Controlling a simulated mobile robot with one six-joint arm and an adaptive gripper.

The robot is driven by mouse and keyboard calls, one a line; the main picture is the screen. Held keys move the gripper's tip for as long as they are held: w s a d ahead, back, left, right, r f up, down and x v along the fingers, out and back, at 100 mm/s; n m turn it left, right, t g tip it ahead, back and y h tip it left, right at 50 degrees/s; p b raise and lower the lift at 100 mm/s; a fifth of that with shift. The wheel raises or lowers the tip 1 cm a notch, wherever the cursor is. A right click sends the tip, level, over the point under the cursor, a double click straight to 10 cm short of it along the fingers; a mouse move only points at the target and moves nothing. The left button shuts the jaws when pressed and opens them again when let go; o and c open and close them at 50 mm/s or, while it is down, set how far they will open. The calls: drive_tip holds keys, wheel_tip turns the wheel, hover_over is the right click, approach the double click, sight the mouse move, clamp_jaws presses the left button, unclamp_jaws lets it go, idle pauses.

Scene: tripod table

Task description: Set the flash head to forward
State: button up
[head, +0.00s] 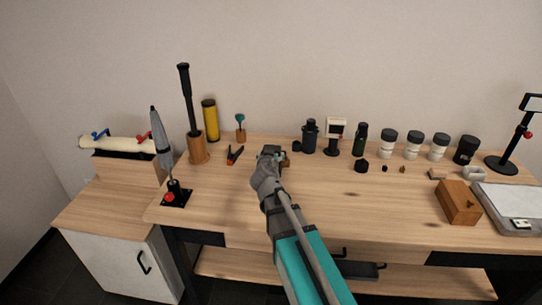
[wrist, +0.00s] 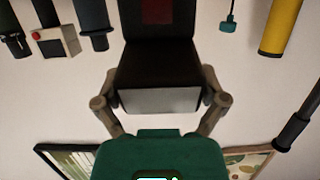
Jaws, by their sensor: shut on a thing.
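The flash shows large in the wrist view, which is upside down. Its black head (wrist: 160,65) has a pale front panel (wrist: 160,100), and part of its dark body with a reddish patch (wrist: 158,10) shows at the top edge. My gripper (wrist: 162,98) is shut on the flash head, with one finger against each side. In the head view my gripper (head: 269,160) is at the middle of the table, and only a small dark part of the flash (head: 272,149) shows beyond it. I cannot tell the head's exact angle.
The wooden table (head: 330,210) is clear at the front. Behind are a dark bottle (head: 310,136), a cream boxy device (head: 336,128) and several jars. Left of my gripper are orange-handled pliers (head: 235,155) and a yellow cylinder (head: 210,120). A wooden box (head: 458,203) stands at right.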

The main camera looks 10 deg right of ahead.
drive_tip(key=o, duration=0.8)
drive_tip(key=shift+w+r+g+p, duration=0.2)
drive_tip(key=shift+r+g+p, duration=0.4)
drive_tip(key=shift+p, duration=0.95)
